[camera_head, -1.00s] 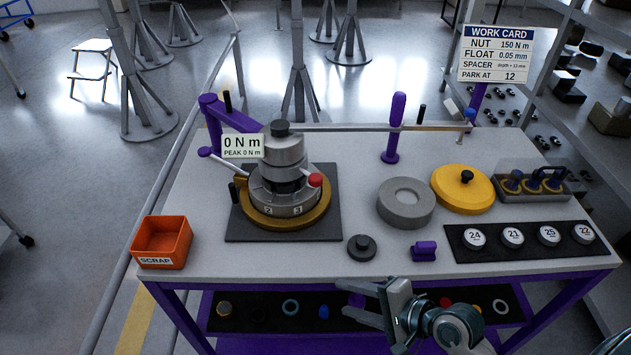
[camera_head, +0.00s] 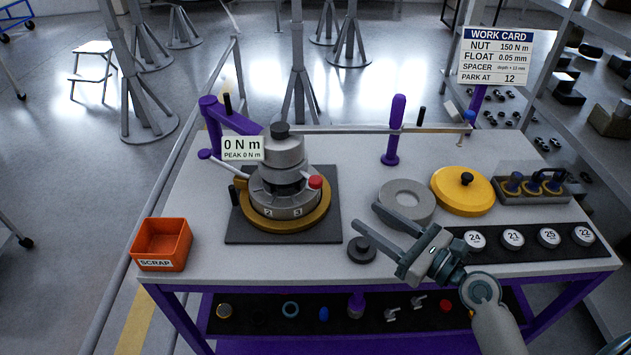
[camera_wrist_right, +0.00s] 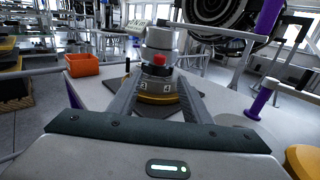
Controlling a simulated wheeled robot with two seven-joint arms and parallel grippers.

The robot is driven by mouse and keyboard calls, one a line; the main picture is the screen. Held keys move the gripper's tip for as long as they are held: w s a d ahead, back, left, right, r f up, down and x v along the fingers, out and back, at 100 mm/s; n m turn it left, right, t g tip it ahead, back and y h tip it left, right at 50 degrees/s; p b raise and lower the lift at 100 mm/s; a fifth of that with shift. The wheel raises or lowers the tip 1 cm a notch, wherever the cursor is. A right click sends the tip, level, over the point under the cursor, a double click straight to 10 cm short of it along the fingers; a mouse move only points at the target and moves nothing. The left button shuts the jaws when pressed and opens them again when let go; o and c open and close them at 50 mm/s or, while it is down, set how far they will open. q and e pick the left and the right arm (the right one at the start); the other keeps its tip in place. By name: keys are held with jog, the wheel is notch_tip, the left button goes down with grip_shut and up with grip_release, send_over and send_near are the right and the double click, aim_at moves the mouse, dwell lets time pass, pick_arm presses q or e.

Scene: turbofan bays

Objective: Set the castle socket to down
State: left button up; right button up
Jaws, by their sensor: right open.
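The castle socket, which I take to be the grey stepped cylinder with a black knob (camera_head: 283,152), stands upright above a numbered grey ring (camera_head: 285,208) on a gold base. A gap with dark parts shows below its upper body. A red ball knob (camera_head: 316,181) is on its right side. The socket also shows in the right wrist view (camera_wrist_right: 160,40), ahead between the fingers. My right gripper (camera_head: 367,216) is open and empty, right of the stack and apart from it, above the table; it also shows in the right wrist view (camera_wrist_right: 161,82). My left gripper is out of view.
A grey ring (camera_head: 407,200), a yellow disc (camera_head: 463,190) and a mat with numbered discs (camera_head: 493,239) are to the right. A scrap bin (camera_head: 163,243) is at left. A long bar crosses behind the stack.

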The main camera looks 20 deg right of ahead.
aim_at(321, 186)
jog(key=p+x, duration=0.4)
jog(key=x, duration=1.3)
jog(key=shift+w+a+f+p, duration=0.1)
jog(key=shift+w+f+p, duration=0.1)
jog(key=shift+p, duration=0.1)
grip_shut()
